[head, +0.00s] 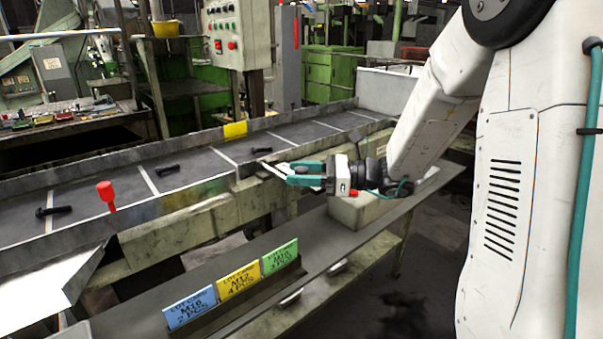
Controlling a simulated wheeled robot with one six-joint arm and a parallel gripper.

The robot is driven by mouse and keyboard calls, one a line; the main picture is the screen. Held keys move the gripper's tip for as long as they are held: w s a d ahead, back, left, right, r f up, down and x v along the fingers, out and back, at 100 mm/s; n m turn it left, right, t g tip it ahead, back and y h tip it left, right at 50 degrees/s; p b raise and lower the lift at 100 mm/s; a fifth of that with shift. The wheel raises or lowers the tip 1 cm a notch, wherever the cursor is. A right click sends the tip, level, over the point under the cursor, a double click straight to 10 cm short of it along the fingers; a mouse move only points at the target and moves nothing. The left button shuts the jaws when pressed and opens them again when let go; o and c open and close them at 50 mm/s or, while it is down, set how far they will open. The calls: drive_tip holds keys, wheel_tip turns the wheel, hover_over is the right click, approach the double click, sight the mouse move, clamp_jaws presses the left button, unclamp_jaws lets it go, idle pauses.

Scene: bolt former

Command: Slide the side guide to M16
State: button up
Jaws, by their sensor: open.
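A red-headed handle (106,192) stands upright near the close edge of the dark conveyor bed (110,178); I cannot tell whether it belongs to the side guide. The bed's long near rail (190,195) has worn yellow and green paint, and no M16 mark is readable on it. My gripper (276,172), with teal fingers, is open and empty at the near rail, well to the right of the red handle. Whether its fingertips touch the rail is unclear.
Several dark bolts, one at the left (53,210), lie on the bed between white cross lines. A yellow card (238,280) and a green card (280,257) stand beside the blue one. A pale box (358,212) sits below my gripper. A control panel (233,35) stands behind.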

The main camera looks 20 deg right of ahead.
clamp_jaws()
drive_tip(key=w, duration=0.2)
drive_tip(key=w+a, duration=0.1)
drive_tip(key=w, duration=0.1)
drive_tip(key=shift+a, duration=0.15)
unclamp_jaws()
drive_tip(key=shift+s, duration=0.1)
drive_tip(key=v, duration=0.8)
drive_tip(key=shift+a, duration=0.1)
